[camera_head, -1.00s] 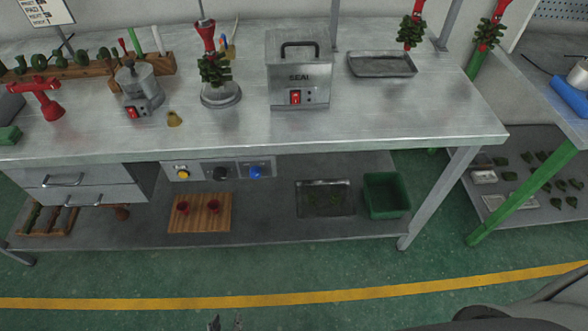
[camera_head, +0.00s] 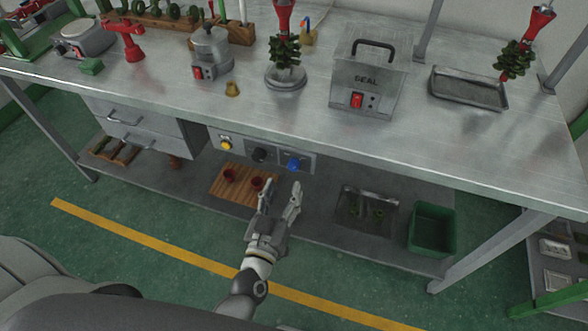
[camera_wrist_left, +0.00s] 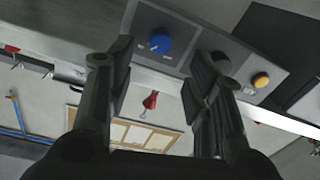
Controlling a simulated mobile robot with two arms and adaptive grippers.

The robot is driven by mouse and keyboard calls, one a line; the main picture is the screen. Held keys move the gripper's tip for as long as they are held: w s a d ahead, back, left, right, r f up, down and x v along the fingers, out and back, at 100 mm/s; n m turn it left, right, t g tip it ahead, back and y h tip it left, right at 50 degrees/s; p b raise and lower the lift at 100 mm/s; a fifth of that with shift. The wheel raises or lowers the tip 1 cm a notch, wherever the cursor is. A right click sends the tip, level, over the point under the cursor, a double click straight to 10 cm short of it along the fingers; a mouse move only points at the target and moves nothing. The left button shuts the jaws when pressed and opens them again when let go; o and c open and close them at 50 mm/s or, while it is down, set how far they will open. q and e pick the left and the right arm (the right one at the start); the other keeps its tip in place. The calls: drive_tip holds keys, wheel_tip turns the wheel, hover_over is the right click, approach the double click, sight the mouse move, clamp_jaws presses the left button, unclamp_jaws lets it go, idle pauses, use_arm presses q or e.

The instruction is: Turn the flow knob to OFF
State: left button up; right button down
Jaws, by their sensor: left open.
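A control panel (camera_head: 274,149) under the table's front edge carries a yellow knob (camera_head: 225,145), a black knob (camera_head: 259,154) and a blue knob (camera_head: 293,165) in a row. Which one is the flow knob cannot be read. My left gripper (camera_head: 281,194) is open and empty, in front of and just below the blue knob. In the left wrist view the blue knob (camera_wrist_left: 160,43) shows between and beyond my open fingers (camera_wrist_left: 165,75), apart from them. It has a white pointer mark and small labels too blurred to read. The black knob (camera_wrist_left: 221,63) is partly behind a finger. My right gripper is not in view.
The metal tabletop (camera_head: 180,105) overhangs the panel. Drawers (camera_head: 135,127) are left of it. On the lower shelf are a wooden board (camera_head: 232,190) with red cups, a metal tray (camera_head: 350,220) and a green bin (camera_head: 432,230). A sealing machine (camera_head: 368,75) stands on top.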

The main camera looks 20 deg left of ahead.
sight(292, 168)
use_arm(q)
drive_tip(key=w, duration=0.5)
drive_tip(key=shift+w, duration=1)
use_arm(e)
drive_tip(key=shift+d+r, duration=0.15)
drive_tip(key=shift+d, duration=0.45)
use_arm(q)
drive_tip(key=c, duration=1)
drive_tip(key=shift+c, duration=0.2)
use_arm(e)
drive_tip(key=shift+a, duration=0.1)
